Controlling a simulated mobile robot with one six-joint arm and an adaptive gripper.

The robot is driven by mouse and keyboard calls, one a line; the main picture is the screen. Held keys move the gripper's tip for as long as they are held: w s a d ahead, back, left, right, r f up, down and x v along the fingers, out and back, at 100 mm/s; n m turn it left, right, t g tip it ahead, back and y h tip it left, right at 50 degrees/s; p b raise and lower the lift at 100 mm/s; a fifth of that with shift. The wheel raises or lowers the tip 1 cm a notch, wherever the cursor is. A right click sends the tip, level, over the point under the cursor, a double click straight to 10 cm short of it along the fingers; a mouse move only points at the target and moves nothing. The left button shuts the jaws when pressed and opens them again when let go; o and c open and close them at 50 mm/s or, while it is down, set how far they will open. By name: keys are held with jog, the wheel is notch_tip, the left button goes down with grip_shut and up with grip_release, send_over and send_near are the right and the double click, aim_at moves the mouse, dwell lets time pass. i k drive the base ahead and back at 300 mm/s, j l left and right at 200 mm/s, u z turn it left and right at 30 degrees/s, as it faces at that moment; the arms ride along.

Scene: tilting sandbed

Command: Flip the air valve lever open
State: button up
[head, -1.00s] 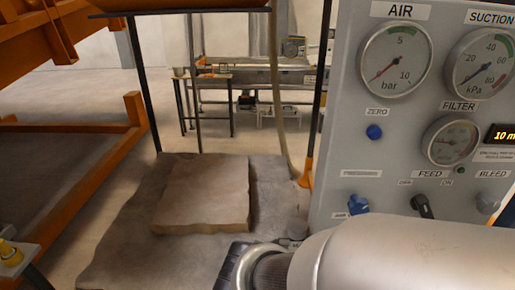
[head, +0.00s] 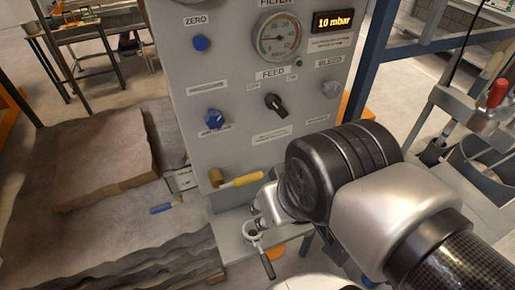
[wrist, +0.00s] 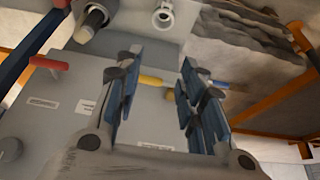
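A yellow lever (head: 240,180) sits on a brass valve body (head: 217,177) low on the grey control panel (head: 235,140). In the head view it lies nearly level, pointing right. In the wrist view the yellow lever (wrist: 150,82) shows beyond and between my fingers, with the brass body near the right finger. My gripper (wrist: 160,60) is open, its two blue-padded fingers apart with nothing held. I cannot tell from these views whether a finger touches the lever. In the head view my arm hides the fingers.
A blue handle (head: 161,209) lies left of the panel, and a red handle (wrist: 48,62) shows in the wrist view. A dark-handled ring (head: 252,231) is by the ledge below. The black feed knob (head: 276,103) is above. A stone slab (head: 100,160) lies left.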

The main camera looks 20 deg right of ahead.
aim_at(251, 177)
jog(key=k+j, duration=0.3)
jog(key=j, duration=0.15)
jog(key=k+j, duration=0.35)
jog(key=i+j+z, duration=0.05)
jog(key=j, duration=0.05)
